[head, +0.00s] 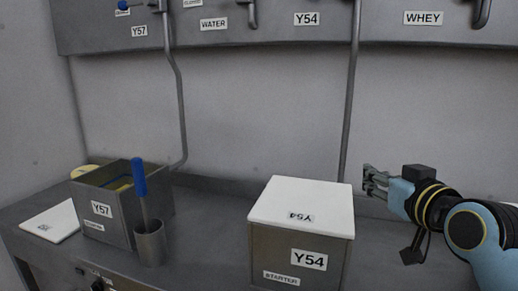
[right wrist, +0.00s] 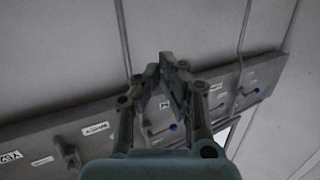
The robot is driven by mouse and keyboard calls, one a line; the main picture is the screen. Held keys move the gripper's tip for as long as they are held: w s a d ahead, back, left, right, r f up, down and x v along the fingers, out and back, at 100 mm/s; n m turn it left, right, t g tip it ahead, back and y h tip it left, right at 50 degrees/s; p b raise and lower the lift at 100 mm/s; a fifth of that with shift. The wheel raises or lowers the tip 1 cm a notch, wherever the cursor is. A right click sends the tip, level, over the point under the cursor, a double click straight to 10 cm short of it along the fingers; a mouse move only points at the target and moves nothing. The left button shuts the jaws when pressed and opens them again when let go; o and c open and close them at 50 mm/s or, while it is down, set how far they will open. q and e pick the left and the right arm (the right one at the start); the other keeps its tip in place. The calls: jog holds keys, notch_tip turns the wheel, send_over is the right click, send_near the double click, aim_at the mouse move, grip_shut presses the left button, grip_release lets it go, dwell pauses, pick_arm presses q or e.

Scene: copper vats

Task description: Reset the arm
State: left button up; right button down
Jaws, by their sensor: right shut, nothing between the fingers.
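My right gripper (head: 372,181) is at the right of the head view, just right of the white-lidded box labelled Y54. Its fingers point left and are shut with nothing between them. In the right wrist view the fingertips (right wrist: 170,62) meet in front of the wall panel. I cannot tell from the head view whether the fingers touch the pipe or the lid behind and beside them; a small gap to the lid shows. My left gripper is not in view.
The Y54 starter box (head: 285,252) wears its white lid (head: 303,203). The open Y57 box (head: 103,228) stands at left, its white lid (head: 52,221) beside it. A metal cup (head: 150,246) holds a blue-handled tool (head: 139,178). Pipes (head: 351,100) descend from the labelled panel (head: 270,30).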

jog(key=s+d+f+g+h, duration=0.15)
jog(key=s+f+g, duration=0.45)
jog(key=s+f, duration=0.8)
jog(key=s+d+f+g+h, duration=0.1)
jog(key=s+d+g, duration=0.15)
jog(key=s, duration=0.75)
jog(key=s+d+g+h, duration=0.15)
jog(key=s+g, duration=0.25)
jog(key=s, duration=0.6)
notch_tip(320, 180, down, 31)
jog(key=d+m+g+b, duration=0.1)
jog(key=d+b, duration=0.1)
jog(key=b, duration=0.4)
jog(key=s+f+b, duration=0.3)
jog(key=s+f, duration=0.7)
jog(key=f, duration=0.2)
jog(key=s+d+f+g+b, duration=0.1)
jog(key=s+f+b, duration=0.2)
jog(key=s+f, duration=0.7)
notch_tip(320, 180, down, 2)
jog(key=shift+d+f+y, duration=0.2)
jog(key=shift+d+y, duration=0.05)
jog(key=shift+y, duration=0.05)
jog(key=shift+g, duration=0.35)
